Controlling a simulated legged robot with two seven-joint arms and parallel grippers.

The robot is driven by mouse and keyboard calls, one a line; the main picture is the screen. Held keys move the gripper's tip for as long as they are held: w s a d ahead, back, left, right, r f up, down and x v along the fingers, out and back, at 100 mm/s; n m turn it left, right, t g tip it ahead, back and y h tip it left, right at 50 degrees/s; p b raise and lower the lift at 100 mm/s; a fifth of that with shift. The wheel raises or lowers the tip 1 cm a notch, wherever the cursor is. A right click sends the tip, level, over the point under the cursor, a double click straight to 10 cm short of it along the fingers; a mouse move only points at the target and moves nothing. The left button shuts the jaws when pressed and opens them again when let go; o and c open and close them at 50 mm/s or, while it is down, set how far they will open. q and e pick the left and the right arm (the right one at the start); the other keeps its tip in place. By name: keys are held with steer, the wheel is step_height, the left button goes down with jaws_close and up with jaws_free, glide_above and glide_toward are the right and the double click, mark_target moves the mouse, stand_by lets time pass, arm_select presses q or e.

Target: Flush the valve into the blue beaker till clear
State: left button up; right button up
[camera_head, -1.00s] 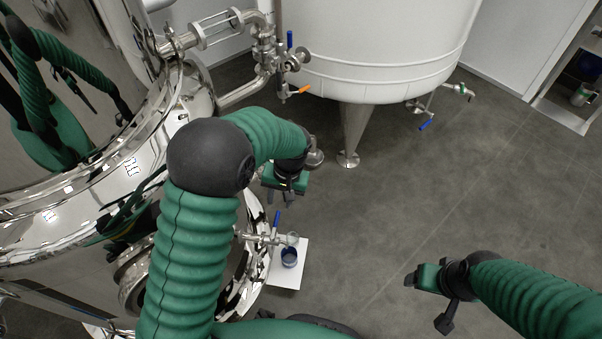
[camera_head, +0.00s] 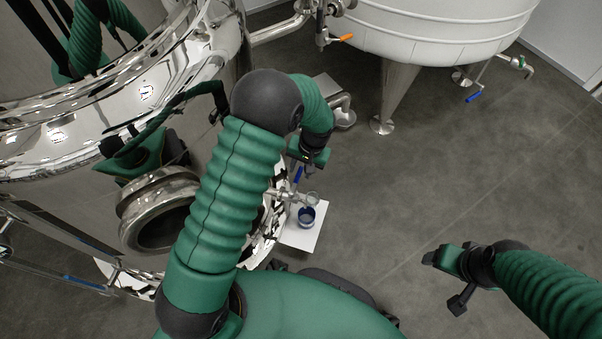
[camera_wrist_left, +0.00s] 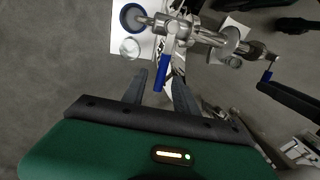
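The sample valve (camera_head: 284,195) sticks out of the shiny steel tank at lower left, with its blue handle (camera_head: 298,174) pointing up in the picture. The blue beaker (camera_head: 306,217) stands on a white sheet (camera_head: 303,239) beside the valve; in the left wrist view it is a dark blue ring (camera_wrist_left: 131,18). My left gripper (camera_head: 308,167) is close to the handle.
A clear round glass piece (camera_head: 312,198) is beside the beaker. A white tank (camera_head: 430,30) on steel legs stands at the back, with an orange-handled valve (camera_head: 341,38) at its left. The grey floor (camera_head: 430,170) between my arms is clear.

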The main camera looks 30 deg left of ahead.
arm_select(q)
steer(key=shift+f, duration=0.15)
steer(key=shift+c, duration=0.4)
jaws_close()
stand_by(1.0)
